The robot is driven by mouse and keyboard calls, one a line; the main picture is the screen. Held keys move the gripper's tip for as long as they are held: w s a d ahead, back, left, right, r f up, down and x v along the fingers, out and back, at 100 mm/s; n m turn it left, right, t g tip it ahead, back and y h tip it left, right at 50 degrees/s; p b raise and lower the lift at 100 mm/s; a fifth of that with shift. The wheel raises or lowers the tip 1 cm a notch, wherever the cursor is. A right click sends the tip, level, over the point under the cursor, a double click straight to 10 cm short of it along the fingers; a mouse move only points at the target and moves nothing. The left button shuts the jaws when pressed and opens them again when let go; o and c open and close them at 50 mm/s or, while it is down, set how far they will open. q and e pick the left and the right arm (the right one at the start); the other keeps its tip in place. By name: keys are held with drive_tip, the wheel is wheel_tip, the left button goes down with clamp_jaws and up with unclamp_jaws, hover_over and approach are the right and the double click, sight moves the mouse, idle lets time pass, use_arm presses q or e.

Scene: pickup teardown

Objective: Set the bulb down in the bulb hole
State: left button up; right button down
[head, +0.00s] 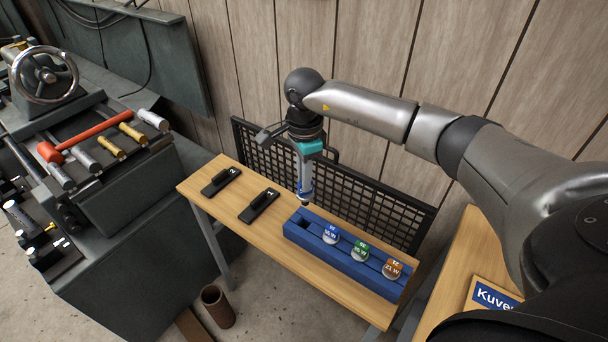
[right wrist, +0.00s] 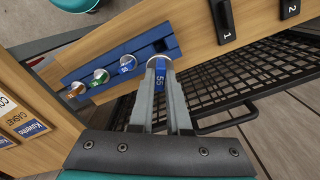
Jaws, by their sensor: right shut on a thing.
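The bulb (right wrist: 158,68) has a clear glass end and a blue label that seems to read 55. My right gripper (right wrist: 160,92) is shut on it. In the head view my right gripper (head: 304,180) points down over the left end of the blue bulb holder (head: 342,263), and the bulb at its tips is small and partly hidden by the fingers. The dark, empty bulb hole (head: 304,224) is at the holder's left end. It also shows in the right wrist view (right wrist: 161,46), just beyond the bulb. The bulb appears above the holder, apart from it. My left gripper is not in view.
Three bulbs with blue (head: 331,234), green (head: 360,251) and orange (head: 392,268) labels sit in the holder. Two black numbered pieces (head: 259,205) lie left of it on the wooden table (head: 225,222). A black mesh panel (head: 350,195) stands close behind.

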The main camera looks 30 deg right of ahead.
sight(304, 203)
drive_tip(key=shift+f+b, duration=3.6)
drive_tip(key=shift+f, duration=1.45)
drive_tip(key=c, duration=0.8)
unclamp_jaws()
wheel_tip(304, 203, up, 15)
drive_tip(key=shift+r+p, duration=0.15)
drive_tip(key=shift+p, duration=0.55)
